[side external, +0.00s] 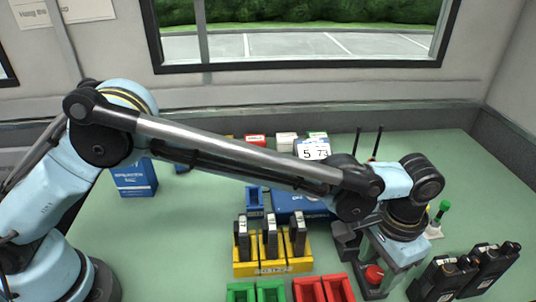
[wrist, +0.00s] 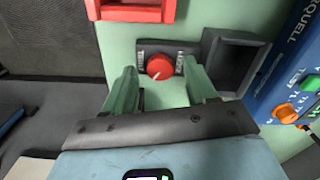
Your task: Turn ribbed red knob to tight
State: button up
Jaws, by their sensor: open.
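The red knob (wrist: 159,66) sits on a small dark plate (wrist: 143,50) with white lettering on its left and right sides, too small to read surely. A white pointer mark on the knob points down and slightly left. My gripper (wrist: 160,70) is open, with one pale green finger on each side of the knob and gaps between fingers and knob. In the side view my gripper (side external: 382,278) points down over the red knob (side external: 373,274) at the table's front right. The knob's ribs cannot be made out.
A dark open box (wrist: 238,62) stands right beside the knob plate. A blue device (wrist: 296,85) with coloured buttons is further right. Red bins (side external: 324,289), green bins (side external: 256,292) and a yellow holder (side external: 272,268) stand left; black radios (side external: 465,272) stand right.

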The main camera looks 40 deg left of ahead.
jog(key=shift+f, duration=0.35)
jog(key=shift+c, duration=0.5)
jog(key=c, duration=1)
jog(key=shift+o, duration=0.2)
jog(key=shift+m, duration=0.3)
jog(key=m, duration=0.4)
jog(key=shift+m, duration=0.3)
jog(key=m, duration=0.5)
jog(key=shift+m, duration=0.4)
